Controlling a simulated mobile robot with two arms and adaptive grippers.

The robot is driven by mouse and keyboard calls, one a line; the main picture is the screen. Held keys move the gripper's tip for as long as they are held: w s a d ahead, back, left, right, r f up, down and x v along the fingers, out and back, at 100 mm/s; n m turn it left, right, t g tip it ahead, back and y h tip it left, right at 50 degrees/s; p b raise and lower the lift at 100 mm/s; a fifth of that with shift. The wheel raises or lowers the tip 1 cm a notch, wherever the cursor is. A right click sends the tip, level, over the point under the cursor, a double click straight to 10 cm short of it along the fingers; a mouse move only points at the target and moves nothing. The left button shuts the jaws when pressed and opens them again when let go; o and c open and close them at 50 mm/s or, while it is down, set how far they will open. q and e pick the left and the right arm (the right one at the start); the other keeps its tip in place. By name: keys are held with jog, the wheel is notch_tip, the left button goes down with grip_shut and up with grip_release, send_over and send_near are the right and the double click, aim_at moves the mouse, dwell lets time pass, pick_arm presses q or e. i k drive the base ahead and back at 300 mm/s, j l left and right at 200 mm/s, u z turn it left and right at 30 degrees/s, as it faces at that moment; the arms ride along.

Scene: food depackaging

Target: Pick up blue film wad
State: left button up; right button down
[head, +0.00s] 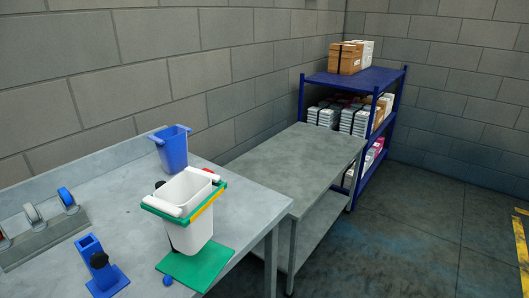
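A small round blue lump (168,281), which looks like the blue film wad, lies at the front left edge of the green mat (205,268) on the grey table. It is small, and its texture is too fine to make out. A white bin (190,232) with a green and yellow frame around its rim stands just behind it on the mat. Neither of my grippers shows in the head view.
A blue bucket (172,150) stands near the back edge of the table (110,200). A blue holder (98,265) with a black knob and a grey rack with rolls (45,235) stand left. An empty grey bench (300,150) and a loaded blue shelf (345,80) stand beyond.

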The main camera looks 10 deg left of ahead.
aim_at(168, 279)
jog(key=k+l+u, duration=0.1)
jog(key=u, duration=1.15)
